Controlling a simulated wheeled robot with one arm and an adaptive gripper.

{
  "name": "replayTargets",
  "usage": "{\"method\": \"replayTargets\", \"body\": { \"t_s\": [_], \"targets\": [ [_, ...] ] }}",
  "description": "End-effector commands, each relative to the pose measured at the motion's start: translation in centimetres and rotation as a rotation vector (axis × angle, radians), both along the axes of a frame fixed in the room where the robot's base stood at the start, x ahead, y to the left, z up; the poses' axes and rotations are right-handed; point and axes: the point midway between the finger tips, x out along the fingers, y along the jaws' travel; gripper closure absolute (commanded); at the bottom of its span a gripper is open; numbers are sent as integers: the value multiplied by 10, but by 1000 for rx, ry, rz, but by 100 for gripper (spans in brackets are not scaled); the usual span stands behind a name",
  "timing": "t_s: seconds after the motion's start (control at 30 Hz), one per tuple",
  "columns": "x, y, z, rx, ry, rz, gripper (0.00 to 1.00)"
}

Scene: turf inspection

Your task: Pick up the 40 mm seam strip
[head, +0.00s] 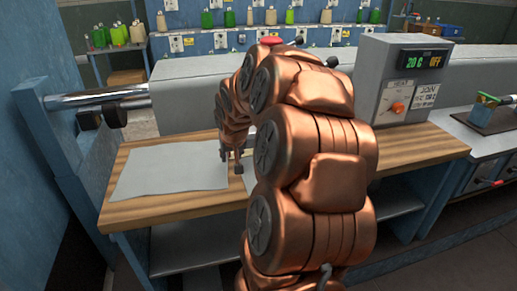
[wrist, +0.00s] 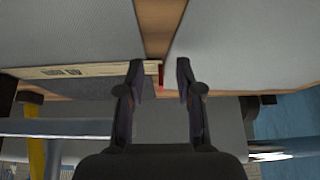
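My gripper (wrist: 160,78) is open, its two dark fingers apart, with nothing visibly held between them. In the head view my gripper (head: 236,160) is low over the wooden bench, at the right end of a grey sheet (head: 168,170). In the wrist view a pale tan strip with dark markings (wrist: 75,71) runs along the bench edge to the left finger; I cannot tell whether it is the 40 mm seam strip. A small red piece (wrist: 161,75) shows between the fingers, partly hidden.
The wrist view shows one grey sheet (wrist: 65,30) left and another (wrist: 245,45) right, with bare wood (wrist: 158,25) between them. A control box (head: 400,85) reading 20 C and OFF stands at the right. A metal roller (head: 95,98) is at the left.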

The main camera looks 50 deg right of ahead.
Motion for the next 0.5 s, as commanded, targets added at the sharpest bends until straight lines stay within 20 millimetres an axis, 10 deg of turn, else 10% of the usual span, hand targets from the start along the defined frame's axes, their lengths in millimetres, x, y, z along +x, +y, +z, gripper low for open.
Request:
{"method": "replayTargets", "body": {
  "t_s": [0.5],
  "targets": [
    [31, -23, 0, 1, 2, 0, 65]
  ]
}}
